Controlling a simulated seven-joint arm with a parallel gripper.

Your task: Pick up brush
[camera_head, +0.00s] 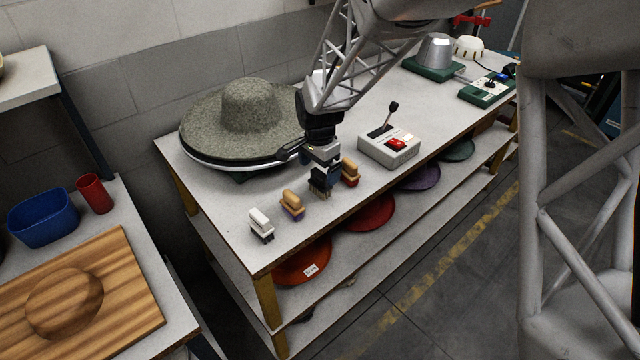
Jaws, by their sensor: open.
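Several small brushes stand in a row near the front left edge of the workbench. One has a white handle (261,221), one a tan handle with purplish bristles (292,203), and one a tan handle with a red lower part (350,170). My gripper (321,184) points down in this row, between the purplish brush and the red one. It is open. Its dark lower end overlaps a dark patch near the tabletop; I cannot tell whether a further brush stands between the fingers.
A grey felt hat (247,108) on a round plate stands behind my gripper. A control box (389,148) with a lever and red button is to the right. A metal hat form (436,52) stands far back. The bench's front left corner is clear. Coloured hats (303,262) lie on the shelf below.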

